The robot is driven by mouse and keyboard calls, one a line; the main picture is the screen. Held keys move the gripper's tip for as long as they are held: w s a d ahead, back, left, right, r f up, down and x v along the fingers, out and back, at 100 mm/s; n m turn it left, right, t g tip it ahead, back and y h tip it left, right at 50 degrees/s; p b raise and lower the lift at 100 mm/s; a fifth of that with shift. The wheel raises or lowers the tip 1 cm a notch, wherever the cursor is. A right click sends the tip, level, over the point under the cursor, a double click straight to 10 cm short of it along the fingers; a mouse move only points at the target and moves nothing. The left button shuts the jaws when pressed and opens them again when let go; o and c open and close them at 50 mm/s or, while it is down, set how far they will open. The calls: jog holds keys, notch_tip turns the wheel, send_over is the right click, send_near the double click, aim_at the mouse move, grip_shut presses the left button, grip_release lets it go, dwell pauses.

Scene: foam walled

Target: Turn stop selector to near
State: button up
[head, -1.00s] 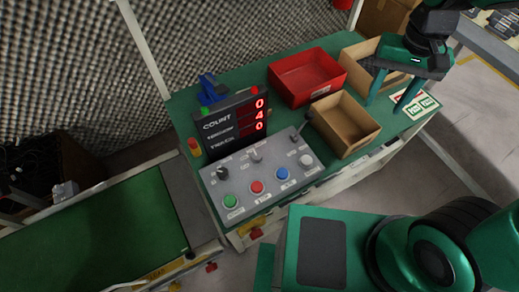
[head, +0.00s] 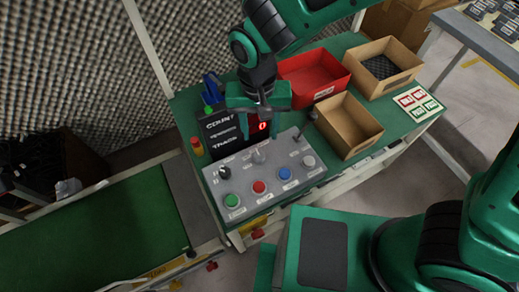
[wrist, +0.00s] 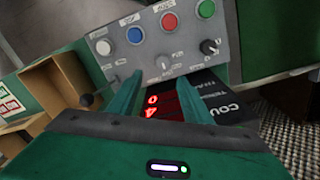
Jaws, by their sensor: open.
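A grey control panel (head: 262,180) sits on the green bench. The labels are too small to read, so I cannot tell which is the stop selector. My gripper (head: 258,132) is open and empty, above the panel's back edge and in front of the display. In the wrist view, its fingers (wrist: 158,82) point toward the pale knob (wrist: 163,62), apart from it; the black knob (wrist: 209,46) is to the right.
Green (head: 232,200), red (head: 259,187) and blue (head: 285,173) buttons line the panel's front. A lever (head: 308,118) rises at its back right. The count display (head: 222,138) is partly hidden. A red bin (head: 318,72) and cardboard boxes (head: 349,126) stand to the right.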

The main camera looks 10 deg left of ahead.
aim_at(259, 155)
notch_tip(259, 155, down, 11)
jog(key=shift+s+a+f, duration=0.1)
jog(key=shift+s, duration=0.05)
dwell(0.5)
jog(key=c, duration=1.1)
